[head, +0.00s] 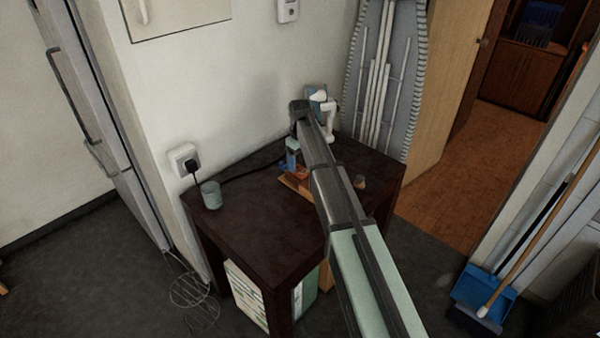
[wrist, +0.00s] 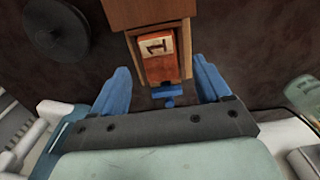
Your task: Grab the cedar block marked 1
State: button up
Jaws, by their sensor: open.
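The block marked 1 (wrist: 158,68) is reddish-orange with a pale label bearing a dark "1". In the wrist view it sits in or against a brown wooden piece (wrist: 150,12); which of the two I cannot tell. My gripper (wrist: 161,76) is open, with one blue finger to the left of the block and one to the right, with gaps visible at both sides. In the head view my gripper (head: 292,160) is over the dark table, partly hidden by my arm. A bit of orange (head: 300,172) shows beside it above a wooden piece (head: 294,184).
The dark table (head: 245,225) stands against a white wall. A grey-green cup (head: 210,195) is on its left side, with a black cable running behind. A small brownish object (head: 360,182) lies right of my arm. An ironing board (head: 380,75) leans behind. The table's front left is clear.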

aim_at(300, 169)
jog(key=shift+f, duration=1.5)
jog(key=shift+c, duration=0.3)
jog(key=c, duration=1.1)
